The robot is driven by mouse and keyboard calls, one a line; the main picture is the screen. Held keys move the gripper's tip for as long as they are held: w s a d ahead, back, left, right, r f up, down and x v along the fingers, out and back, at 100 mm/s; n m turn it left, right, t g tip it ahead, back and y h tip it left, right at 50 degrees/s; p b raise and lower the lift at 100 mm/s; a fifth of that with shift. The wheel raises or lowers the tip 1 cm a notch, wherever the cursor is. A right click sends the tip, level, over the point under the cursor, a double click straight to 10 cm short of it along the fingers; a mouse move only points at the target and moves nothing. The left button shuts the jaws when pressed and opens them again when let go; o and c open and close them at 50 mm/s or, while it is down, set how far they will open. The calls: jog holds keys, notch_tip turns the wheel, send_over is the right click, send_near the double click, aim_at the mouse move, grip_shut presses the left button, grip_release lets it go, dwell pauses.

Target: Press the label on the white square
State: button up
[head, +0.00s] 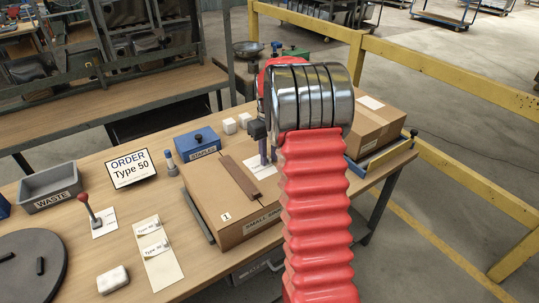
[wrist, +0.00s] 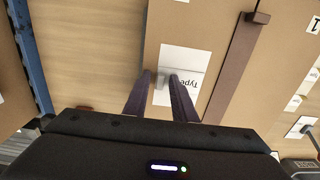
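The white square (wrist: 183,54) lies on top of the closed small box (head: 232,205); in the head view it shows partly behind my gripper (head: 263,150). In the wrist view a label (wrist: 190,88) printed "Type", upside down, covers the lower part of the square. I cannot tell whether it is pressed flat. A small grey tab (wrist: 161,77) of the label sits between the fingertips of my gripper (wrist: 160,76). The fingers are close on both sides of the tab. My gripper points down at the box top.
A sheet (head: 162,268) with more "Type 50" labels lies on the bench, near a red-handled stamp (head: 87,208). A blue staples box (head: 197,143) and an order sign (head: 132,168) stand behind. Brown tape (head: 238,178) runs beside the square. Another carton (head: 375,122) is at right.

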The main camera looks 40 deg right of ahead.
jog(key=shift+o, duration=0.2)
notch_tip(320, 180, up, 14)
jog(key=shift+f, duration=0.15)
dwell(0.6)
dwell(0.4)
